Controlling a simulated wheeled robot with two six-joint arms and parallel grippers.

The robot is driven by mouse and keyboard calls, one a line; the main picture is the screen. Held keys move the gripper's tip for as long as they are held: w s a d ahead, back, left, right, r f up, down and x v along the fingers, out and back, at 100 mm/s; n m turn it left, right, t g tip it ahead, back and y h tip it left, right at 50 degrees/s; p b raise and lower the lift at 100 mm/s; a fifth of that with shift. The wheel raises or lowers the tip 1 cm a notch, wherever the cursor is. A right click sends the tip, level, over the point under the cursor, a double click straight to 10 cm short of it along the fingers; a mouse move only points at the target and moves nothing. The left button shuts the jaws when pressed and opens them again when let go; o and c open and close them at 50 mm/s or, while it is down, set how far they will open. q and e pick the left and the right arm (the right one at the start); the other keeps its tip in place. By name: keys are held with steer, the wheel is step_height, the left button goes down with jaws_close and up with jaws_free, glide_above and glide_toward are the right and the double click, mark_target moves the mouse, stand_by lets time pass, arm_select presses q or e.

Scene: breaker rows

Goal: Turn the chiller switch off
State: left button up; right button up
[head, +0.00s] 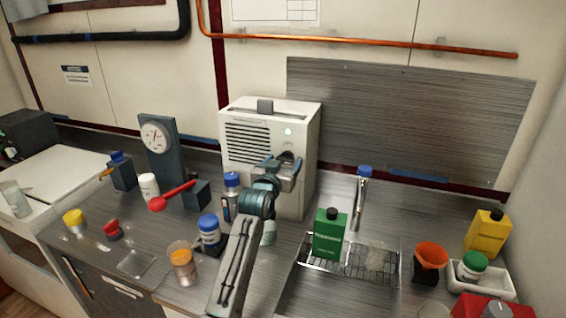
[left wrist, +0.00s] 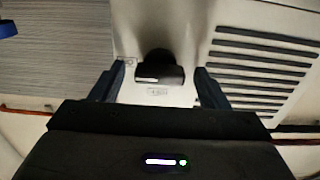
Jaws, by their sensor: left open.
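The chiller (head: 248,120) is a white box with dark vent slots on the back of the counter. Below the lamp is the dark switch knob (head: 289,156), partly hidden by my left gripper (head: 284,172). In the left wrist view the black knob (left wrist: 160,68) with a pale line shows between the two fingers of my left gripper (left wrist: 157,82). The fingers are open, one on each side of it, with gaps visible. I cannot tell the knob's exact depth between them. My right gripper is not in view.
A green bottle (head: 330,232) stands on the wire rack (head: 375,262) by the tap (head: 361,195). Blue-capped bottles (head: 209,231) and an orange-filled beaker (head: 182,262) stand close to my left arm. A dial gauge (head: 155,138) stands left of the chiller.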

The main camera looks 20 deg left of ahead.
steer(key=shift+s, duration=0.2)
arm_select(q)
steer(key=c, duration=1)
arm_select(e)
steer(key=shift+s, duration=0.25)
